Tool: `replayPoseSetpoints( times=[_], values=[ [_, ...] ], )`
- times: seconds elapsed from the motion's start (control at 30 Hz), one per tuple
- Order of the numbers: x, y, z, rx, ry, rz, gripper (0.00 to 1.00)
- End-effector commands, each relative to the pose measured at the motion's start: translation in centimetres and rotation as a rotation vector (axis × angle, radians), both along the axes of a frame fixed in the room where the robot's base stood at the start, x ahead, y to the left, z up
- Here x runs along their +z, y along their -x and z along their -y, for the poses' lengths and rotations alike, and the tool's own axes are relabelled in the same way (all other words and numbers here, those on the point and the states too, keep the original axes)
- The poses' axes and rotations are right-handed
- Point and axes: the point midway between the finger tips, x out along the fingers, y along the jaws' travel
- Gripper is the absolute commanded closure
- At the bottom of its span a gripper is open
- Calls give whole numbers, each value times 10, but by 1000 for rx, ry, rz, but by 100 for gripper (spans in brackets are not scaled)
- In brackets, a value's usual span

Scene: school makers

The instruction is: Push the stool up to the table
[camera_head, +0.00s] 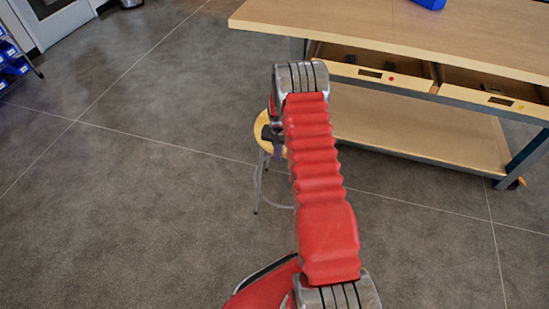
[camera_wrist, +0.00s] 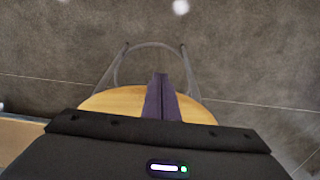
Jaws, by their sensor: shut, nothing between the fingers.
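A stool with a round light wood seat (camera_head: 263,132) and thin grey metal legs stands on the floor in front of the table, partly hidden behind my red arm in the head view. In the wrist view its seat (camera_wrist: 112,101) lies beneath my gripper, with the grey legs and foot ring (camera_wrist: 150,46) beyond it. My gripper (camera_wrist: 160,82) is shut and empty, its dark fingers over the seat; I cannot tell whether they touch it. The wooden table (camera_head: 400,32) stands behind and to the right of the stool, with a lower shelf (camera_head: 420,134).
Two shallow drawers (camera_head: 375,72) under the tabletop look partly open toward me. A blue bin (camera_head: 428,4) sits on the table. A rack with blue bins (camera_head: 12,58) stands far left. The grey tiled floor (camera_head: 130,200) is clear on the left and in front.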

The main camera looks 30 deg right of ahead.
Motion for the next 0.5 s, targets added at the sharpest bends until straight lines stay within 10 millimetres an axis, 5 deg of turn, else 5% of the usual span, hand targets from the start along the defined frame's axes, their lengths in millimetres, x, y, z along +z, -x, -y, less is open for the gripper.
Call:
replayPoseSetpoints(
  times=[0.27,0.5],
  values=[
    [0,6,4,-14,0,-1,100],
    [-1,17,-17,-8,-1,-2,100]
  ],
)
